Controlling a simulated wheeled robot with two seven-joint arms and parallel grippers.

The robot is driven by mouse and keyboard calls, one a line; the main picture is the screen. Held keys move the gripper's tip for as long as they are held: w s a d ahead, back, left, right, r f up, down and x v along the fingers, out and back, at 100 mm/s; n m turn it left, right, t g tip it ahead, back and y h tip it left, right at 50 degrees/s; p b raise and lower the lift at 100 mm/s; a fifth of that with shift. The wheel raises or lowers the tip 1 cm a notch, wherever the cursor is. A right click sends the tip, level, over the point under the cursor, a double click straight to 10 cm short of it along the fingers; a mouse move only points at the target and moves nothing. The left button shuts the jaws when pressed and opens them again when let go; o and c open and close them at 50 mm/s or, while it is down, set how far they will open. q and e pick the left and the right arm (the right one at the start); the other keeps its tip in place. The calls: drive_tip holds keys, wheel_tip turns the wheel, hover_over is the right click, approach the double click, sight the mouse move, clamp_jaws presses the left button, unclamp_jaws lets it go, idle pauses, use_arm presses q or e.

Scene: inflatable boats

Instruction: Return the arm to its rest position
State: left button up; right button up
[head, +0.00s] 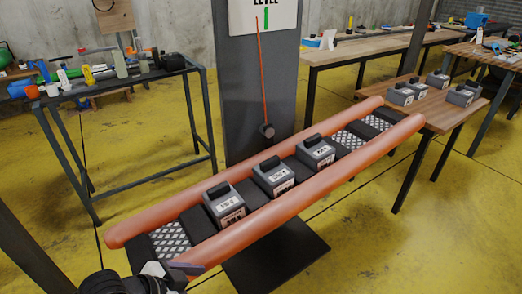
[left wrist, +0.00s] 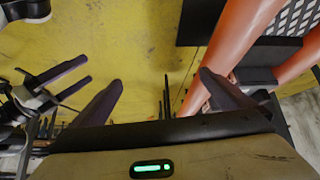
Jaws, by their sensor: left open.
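My left gripper (left wrist: 163,88) is open and empty in the left wrist view, its two dark fingers wide apart over the yellow floor. In the head view an arm comes in at the bottom left, and its dark finger (head: 187,267) is close to the near-left end of the orange inflatable boat (head: 300,190). Whether they touch I cannot tell. The boat's orange tubes also show at the upper right of the left wrist view (left wrist: 228,45). Another gripper (left wrist: 87,70), apparently my right one, shows at the left of that view with its fingers apart and nothing between them.
Three grey labelled boxes (head: 273,176) with black handles sit in a row on the boat. A grey post (head: 245,90) with a level sign and a hanging weight (head: 267,131) stands behind it. Several more boxes sit on the right wooden table (head: 440,117). A cluttered bench (head: 110,90) stands left.

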use_arm(q)
drive_tip(key=s+a+f+n+t+y, duration=0.3)
drive_tip(key=s+a+f+n, duration=0.2)
drive_tip(key=s+f, duration=0.6)
wheel_tip(320, 180, down, 2)
drive_tip(key=shift+f+n+y, duration=0.1)
drive_tip(key=shift+n+y, duration=0.3)
drive_tip(key=shift+n, duration=0.8)
